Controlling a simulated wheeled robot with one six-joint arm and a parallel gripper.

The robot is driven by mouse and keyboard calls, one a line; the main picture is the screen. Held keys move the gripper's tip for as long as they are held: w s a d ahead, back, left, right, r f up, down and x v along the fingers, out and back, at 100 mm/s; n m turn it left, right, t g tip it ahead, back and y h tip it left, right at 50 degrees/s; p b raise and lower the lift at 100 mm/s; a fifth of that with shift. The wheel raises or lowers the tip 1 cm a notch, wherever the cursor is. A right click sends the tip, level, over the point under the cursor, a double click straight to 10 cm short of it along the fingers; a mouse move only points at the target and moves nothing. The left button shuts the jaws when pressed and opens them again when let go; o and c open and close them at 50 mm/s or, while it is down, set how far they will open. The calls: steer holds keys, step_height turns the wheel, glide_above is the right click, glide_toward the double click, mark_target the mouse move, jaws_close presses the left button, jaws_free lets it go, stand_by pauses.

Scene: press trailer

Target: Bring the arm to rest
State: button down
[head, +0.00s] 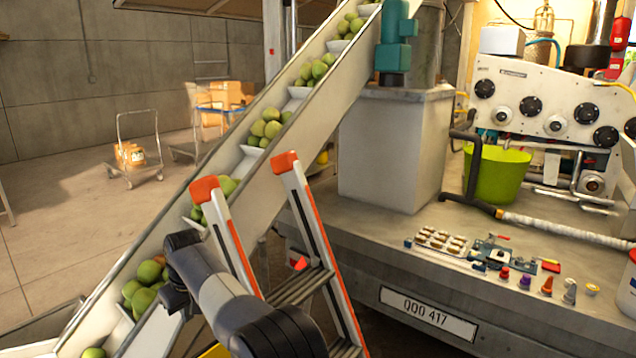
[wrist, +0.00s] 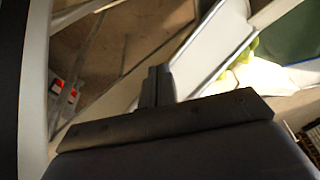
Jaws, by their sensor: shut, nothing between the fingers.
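My arm (head: 228,302) reaches up from the bottom of the head view, with dark joints and a grey link. It shows in front of the stepladder and the fruit conveyor. My gripper is hard to make out in the head view. In the wrist view, my gripper (wrist: 158,82) shows its two dark fingers together, with nothing between them. Beyond the fingers are a brown floor and, to the right, a pale sloped panel with green fruit next to it.
A stepladder (head: 318,245) with orange caps stands close to my arm. The sloping conveyor (head: 235,172) carries green fruit. The trailer deck (head: 400,222) holds a green tub (head: 497,175) and small parts. Open floor (head: 60,225) lies at left, with a trolley (head: 140,160).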

steer(key=shift+v, duration=2.75)
steer(key=shift+f, duration=0.1)
